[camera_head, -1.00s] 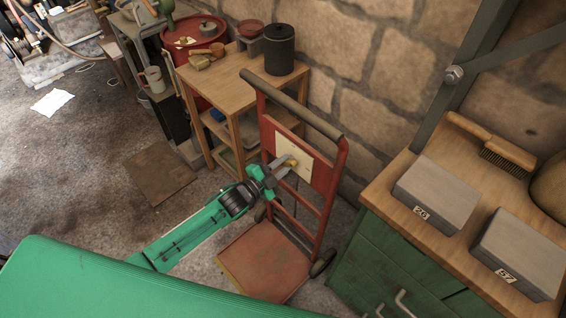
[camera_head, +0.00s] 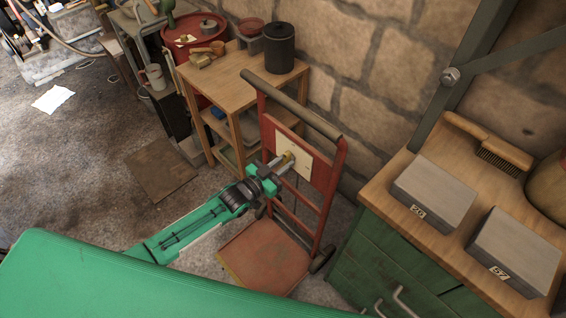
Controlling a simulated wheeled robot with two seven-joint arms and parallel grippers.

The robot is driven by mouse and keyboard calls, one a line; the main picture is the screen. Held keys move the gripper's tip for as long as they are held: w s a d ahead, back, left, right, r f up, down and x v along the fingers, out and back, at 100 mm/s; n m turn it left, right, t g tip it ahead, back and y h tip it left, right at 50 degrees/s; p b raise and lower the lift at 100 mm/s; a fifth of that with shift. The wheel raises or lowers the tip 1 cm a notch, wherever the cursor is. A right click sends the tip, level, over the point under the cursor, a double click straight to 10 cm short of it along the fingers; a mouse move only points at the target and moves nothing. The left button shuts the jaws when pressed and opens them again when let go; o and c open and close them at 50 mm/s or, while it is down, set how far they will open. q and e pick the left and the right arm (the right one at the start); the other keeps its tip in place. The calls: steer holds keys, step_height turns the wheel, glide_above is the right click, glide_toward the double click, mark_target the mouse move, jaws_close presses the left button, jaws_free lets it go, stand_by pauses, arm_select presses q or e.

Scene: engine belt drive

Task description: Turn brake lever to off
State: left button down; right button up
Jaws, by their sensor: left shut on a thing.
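A red hand truck (camera_head: 331,185) stands upright by the stone wall, with a pale plate (camera_head: 298,158) on its upper part. A small brass-coloured piece (camera_head: 288,157) sits at the plate; I take it for the brake lever, but its marking is too small to read. My left gripper (camera_head: 283,163) is at the front of the plate, its fingers shut on this brass piece. The fingers and wrist hide part of the piece and the plate's lower left. My right gripper does not show.
A wooden table (camera_head: 232,73) with a black canister (camera_head: 279,50) stands behind the hand truck. A green cabinet (camera_head: 378,262) with a wooden top, two grey blocks and a brush is at the right. Bare floor (camera_head: 90,150) lies at the left.

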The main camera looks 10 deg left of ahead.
arm_select(q)
steer(key=shift+n, duration=0.5)
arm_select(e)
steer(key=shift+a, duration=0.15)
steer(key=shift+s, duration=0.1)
arm_select(q)
steer(key=c, duration=1.3)
jaws_free()
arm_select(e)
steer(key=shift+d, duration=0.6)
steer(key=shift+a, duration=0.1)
